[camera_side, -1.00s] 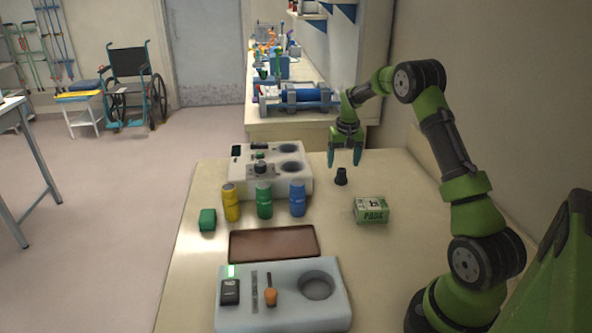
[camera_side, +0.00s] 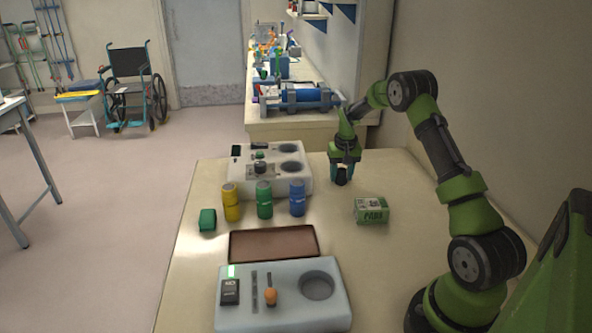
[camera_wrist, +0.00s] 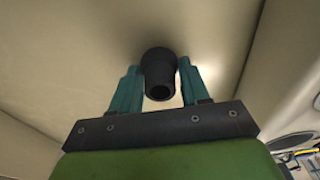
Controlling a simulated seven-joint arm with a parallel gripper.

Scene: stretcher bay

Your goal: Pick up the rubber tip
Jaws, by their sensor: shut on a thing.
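The rubber tip (camera_side: 341,177) is a small black piece standing on the table near its back right part. It also shows in the wrist view (camera_wrist: 159,72) as a dark hollow cylinder with a wider end. My gripper (camera_side: 343,172) is down at the tip, with its teal fingers on either side of it. In the wrist view my gripper (camera_wrist: 158,82) is shut on the tip, one finger at each side. The tip appears to be at table height still.
A green and white box (camera_side: 371,210) lies in front of the gripper. Blue (camera_side: 297,199), green (camera_side: 264,200) and yellow (camera_side: 231,202) bottles stand to the left. A white device (camera_side: 240,178) is behind them. A brown tray (camera_side: 273,243) and a grey fixture (camera_side: 285,318) are in front.

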